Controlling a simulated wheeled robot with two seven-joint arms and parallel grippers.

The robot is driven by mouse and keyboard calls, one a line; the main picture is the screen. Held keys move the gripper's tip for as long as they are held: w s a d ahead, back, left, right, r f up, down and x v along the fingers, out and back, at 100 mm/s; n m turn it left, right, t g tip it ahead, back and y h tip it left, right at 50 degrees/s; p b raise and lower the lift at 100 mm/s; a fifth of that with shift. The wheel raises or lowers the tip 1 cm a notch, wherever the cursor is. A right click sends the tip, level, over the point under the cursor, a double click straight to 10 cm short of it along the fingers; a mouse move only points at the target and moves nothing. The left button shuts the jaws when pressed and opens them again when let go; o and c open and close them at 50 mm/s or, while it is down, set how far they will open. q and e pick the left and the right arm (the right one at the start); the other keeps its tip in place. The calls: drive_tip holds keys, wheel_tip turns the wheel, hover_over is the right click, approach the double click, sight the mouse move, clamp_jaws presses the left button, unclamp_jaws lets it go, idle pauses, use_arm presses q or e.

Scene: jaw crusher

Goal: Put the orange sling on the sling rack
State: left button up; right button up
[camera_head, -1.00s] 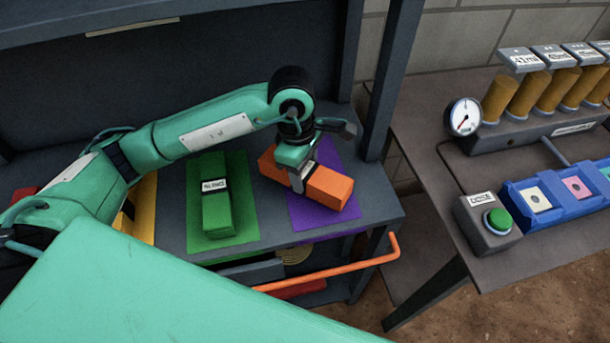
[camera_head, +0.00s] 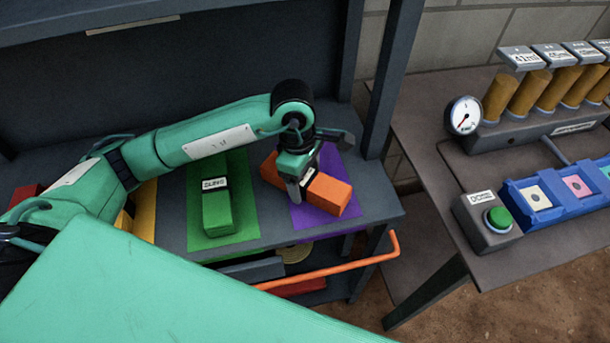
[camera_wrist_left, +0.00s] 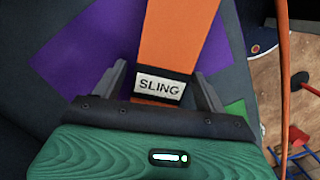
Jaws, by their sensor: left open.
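The orange sling (camera_head: 328,195) is a long block with a white label and dark band. It lies at a slant across the purple mat (camera_head: 302,218) on the grey rack shelf. In the left wrist view the orange sling (camera_wrist_left: 176,40) runs away from me, its label reading "SLING". My left gripper (camera_head: 303,192) is open, with its fingers on either side of the sling at the label. In the wrist view both fingers of the left gripper (camera_wrist_left: 160,90) stand a little apart from the sling's sides. My right gripper is not in view.
A green sling (camera_head: 217,212) lies on a green mat (camera_head: 236,168) to the left. A yellow mat (camera_head: 147,215) is partly behind my arm. An orange rail (camera_head: 340,264) runs along the shelf front. At right, a table holds a green button (camera_head: 497,218) and blue tray (camera_head: 545,216).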

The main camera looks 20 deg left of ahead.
use_arm(q)
drive_tip(key=shift+r, duration=0.1)
wheel_tip(320, 180, up, 2)
drive_tip(key=shift+a+r, duration=0.15)
drive_tip(key=shift+r, duration=0.05)
wheel_tip(320, 180, up, 10)
drive_tip(key=a, duration=0.1)
drive_tip(key=shift+f, duration=0.25)
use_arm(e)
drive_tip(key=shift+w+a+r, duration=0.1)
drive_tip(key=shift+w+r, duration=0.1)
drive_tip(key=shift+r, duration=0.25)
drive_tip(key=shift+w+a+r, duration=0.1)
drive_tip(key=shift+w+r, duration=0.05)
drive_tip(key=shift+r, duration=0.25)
use_arm(q)
drive_tip(key=shift+w, duration=0.1)
